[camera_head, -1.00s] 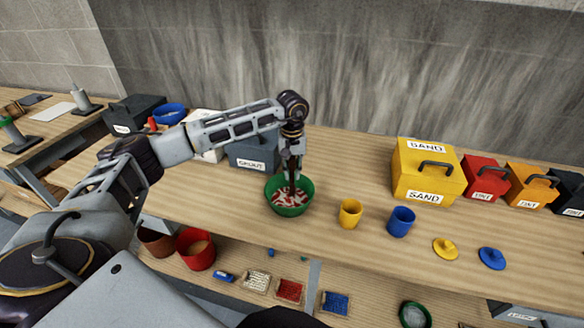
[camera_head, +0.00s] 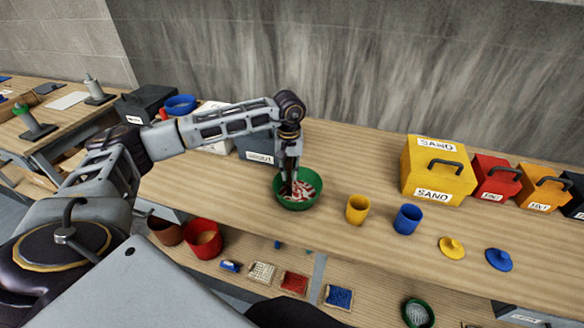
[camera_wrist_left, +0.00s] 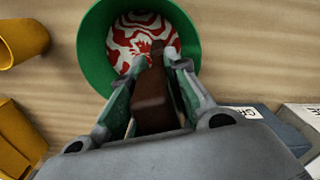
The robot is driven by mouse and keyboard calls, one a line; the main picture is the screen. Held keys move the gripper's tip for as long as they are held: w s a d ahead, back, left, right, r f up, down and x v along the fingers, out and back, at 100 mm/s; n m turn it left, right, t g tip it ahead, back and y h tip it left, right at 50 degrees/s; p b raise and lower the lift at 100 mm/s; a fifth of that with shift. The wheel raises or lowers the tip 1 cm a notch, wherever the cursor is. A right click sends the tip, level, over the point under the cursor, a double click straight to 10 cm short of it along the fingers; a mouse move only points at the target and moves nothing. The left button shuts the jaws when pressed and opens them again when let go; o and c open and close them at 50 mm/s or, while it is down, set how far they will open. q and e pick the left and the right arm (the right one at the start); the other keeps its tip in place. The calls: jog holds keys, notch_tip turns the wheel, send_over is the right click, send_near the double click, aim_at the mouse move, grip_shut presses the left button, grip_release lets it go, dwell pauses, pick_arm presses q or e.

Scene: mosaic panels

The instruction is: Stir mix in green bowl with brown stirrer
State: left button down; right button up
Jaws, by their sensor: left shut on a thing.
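The green bowl (camera_head: 297,201) stands on the wooden table and holds a red and white swirled mix (camera_head: 304,188). The bowl also shows at the top of the left wrist view (camera_wrist_left: 96,47), with the mix (camera_wrist_left: 128,38) inside. My left gripper (camera_head: 289,178) points down over the bowl. It is shut on the brown stirrer (camera_wrist_left: 153,95), whose lower end reaches into the mix at the bowl's left side in the head view. The stirrer's very tip is hard to make out. My right gripper is not in view.
Right of the bowl stand a yellow cup (camera_head: 357,210) and a blue cup (camera_head: 407,219). A yellow SAND box (camera_head: 437,172) and a red box (camera_head: 494,180) stand behind. A grey box (camera_head: 254,146) sits close behind my left gripper. Yellow (camera_head: 451,248) and blue (camera_head: 499,260) lids lie right.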

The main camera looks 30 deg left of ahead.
pick_arm(q)
jog(key=shift+w+d+f+b, duration=0.15)
jog(key=shift+w+d+b, duration=0.1)
jog(key=shift+d+b, duration=0.5)
jog(key=shift+w+d+f+b, duration=0.15)
jog(key=shift+w+d+b, duration=0.1)
jog(key=shift+d+b, duration=0.45)
dwell(0.7)
jog(key=shift+a, duration=0.1)
dwell(0.8)
jog(key=shift+f, duration=0.2)
dwell(0.4)
jog(key=shift+f+b, duration=0.1)
jog(key=shift+b, duration=0.25)
dwell(0.6)
dwell(0.8)
